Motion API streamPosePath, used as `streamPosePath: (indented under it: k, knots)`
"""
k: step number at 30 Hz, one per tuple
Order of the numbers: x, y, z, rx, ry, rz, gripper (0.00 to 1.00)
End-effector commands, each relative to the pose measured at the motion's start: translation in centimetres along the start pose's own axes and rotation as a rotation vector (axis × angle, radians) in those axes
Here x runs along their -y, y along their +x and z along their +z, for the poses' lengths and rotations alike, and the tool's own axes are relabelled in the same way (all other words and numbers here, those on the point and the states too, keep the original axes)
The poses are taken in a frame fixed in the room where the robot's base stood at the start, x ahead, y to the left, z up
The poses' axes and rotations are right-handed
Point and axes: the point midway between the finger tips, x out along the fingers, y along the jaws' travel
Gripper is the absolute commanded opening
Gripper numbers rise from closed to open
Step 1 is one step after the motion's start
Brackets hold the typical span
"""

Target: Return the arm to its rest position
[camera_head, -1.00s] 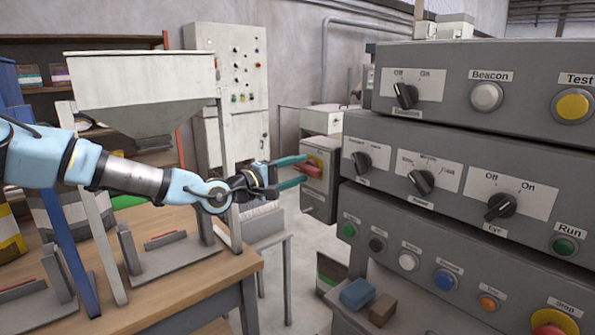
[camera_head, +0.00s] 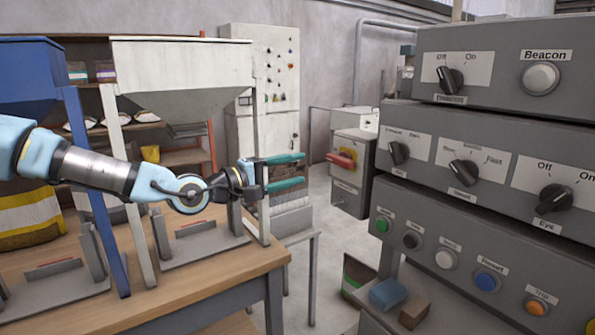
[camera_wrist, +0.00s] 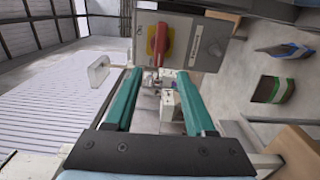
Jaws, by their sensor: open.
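My gripper (camera_head: 284,172) is open, with two teal fingers spread apart and nothing between them. My arm reaches in from the left edge of the head view, above the wooden table. The fingers point right, toward a grey box with a red switch handle on a yellow plate (camera_head: 345,158). In the head view a gap shows between the fingertips and that switch. In the wrist view the fingers (camera_wrist: 160,85) stand apart, and the red handle (camera_wrist: 161,44) shows beyond them, near the top.
A grey control panel (camera_head: 465,120) with knobs and buttons fills the right. A blue block (camera_head: 388,294) and a brown block (camera_head: 414,311) lie on its ledge. Floor shows between table and panel.

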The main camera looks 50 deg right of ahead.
Motion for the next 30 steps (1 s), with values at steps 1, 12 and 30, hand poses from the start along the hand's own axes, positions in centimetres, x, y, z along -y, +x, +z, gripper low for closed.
streamPosePath:
  k: [1, 12, 30]
  knots:
    - [0.0, 0.0, 0.0, 0.000, 0.000, 0.000, 0.55]
    - [0.0, 0.0, 0.0, 0.000, 0.000, -0.001, 0.55]
    - [18.6, -24.3, -6.5, -0.119, 0.316, -0.988, 0.55]
